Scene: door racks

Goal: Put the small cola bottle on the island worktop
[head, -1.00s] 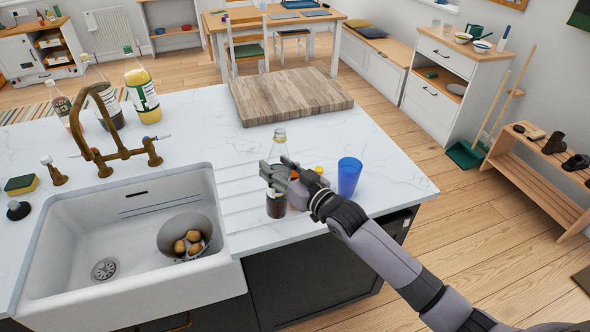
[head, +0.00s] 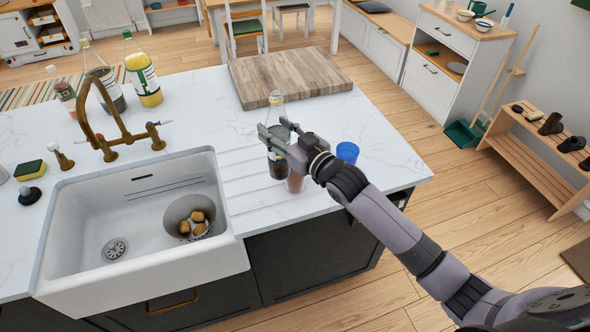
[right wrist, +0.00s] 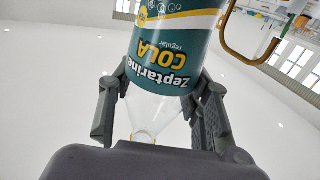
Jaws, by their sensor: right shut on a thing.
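The small cola bottle (head: 277,166), clear at the top with dark cola below, is upright at the right part of the island worktop (head: 205,110), beside the sink. My right gripper (head: 275,134) is shut around its upper part. In the right wrist view the bottle's teal "Zeptarine COLA" label (right wrist: 165,50) shows between the two fingers (right wrist: 160,105). Whether its base touches the worktop or hangs just above is hard to tell. My left gripper is not in view.
A blue cup (head: 347,152) and a reddish-brown vessel (head: 296,183) stand close to my gripper. A wooden board (head: 290,76) lies behind. The sink (head: 85,215) holds a bowl with brown items. Bottles, including a yellow one (head: 142,75), stand behind the brass tap (head: 105,115).

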